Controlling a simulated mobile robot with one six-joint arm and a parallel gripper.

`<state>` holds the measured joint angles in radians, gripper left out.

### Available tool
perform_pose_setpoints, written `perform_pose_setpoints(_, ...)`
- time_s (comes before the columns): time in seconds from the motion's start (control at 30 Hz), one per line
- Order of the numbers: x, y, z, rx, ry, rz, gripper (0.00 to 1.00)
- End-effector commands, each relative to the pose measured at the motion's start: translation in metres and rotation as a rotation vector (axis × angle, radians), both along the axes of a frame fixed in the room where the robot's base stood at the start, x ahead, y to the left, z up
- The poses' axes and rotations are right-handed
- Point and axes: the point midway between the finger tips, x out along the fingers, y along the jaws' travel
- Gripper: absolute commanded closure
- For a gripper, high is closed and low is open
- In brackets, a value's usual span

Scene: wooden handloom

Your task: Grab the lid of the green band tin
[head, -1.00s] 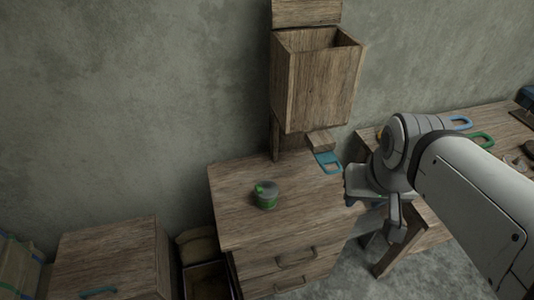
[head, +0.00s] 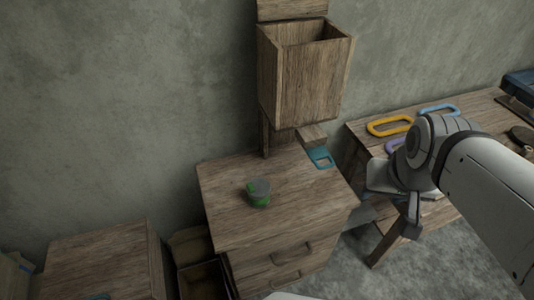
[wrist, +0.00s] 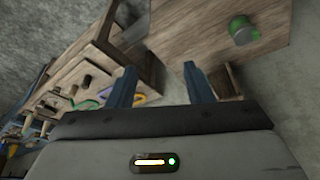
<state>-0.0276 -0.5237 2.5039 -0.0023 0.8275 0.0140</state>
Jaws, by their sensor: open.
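The green band tin (head: 259,198) stands on top of the wooden drawer cabinet (head: 225,210). It is a small grey tin with a green band, and its grey lid (head: 260,187) is on the top side. The tin also shows in the wrist view at the upper right (wrist: 243,31). My gripper (wrist: 155,72) is open, with two blue fingers apart and nothing between them. In the head view my gripper is to the right of the cabinet, well away from the tin, and its fingers are mostly hidden.
A wooden box (head: 300,75) is mounted above the cabinet's back. A teal looped item (head: 320,158) lies at the cabinet's back right. A bench (head: 365,145) on the right holds yellow (head: 390,126) and blue (head: 440,110) loops. The cabinet top around the tin is clear.

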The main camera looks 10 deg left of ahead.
Motion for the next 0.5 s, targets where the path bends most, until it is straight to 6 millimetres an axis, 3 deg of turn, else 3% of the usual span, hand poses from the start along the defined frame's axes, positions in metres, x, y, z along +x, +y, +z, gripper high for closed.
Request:
perform_pose_setpoints(0.17,0.061,0.036,-0.044,0.028,-0.112,0.076,0.54)
perform_pose_setpoints(0.3,0.112,0.077,-0.085,0.064,-0.245,0.142,0.54)
perform_pose_setpoints(0.5,0.159,0.139,-0.146,0.112,-0.439,0.217,0.54)
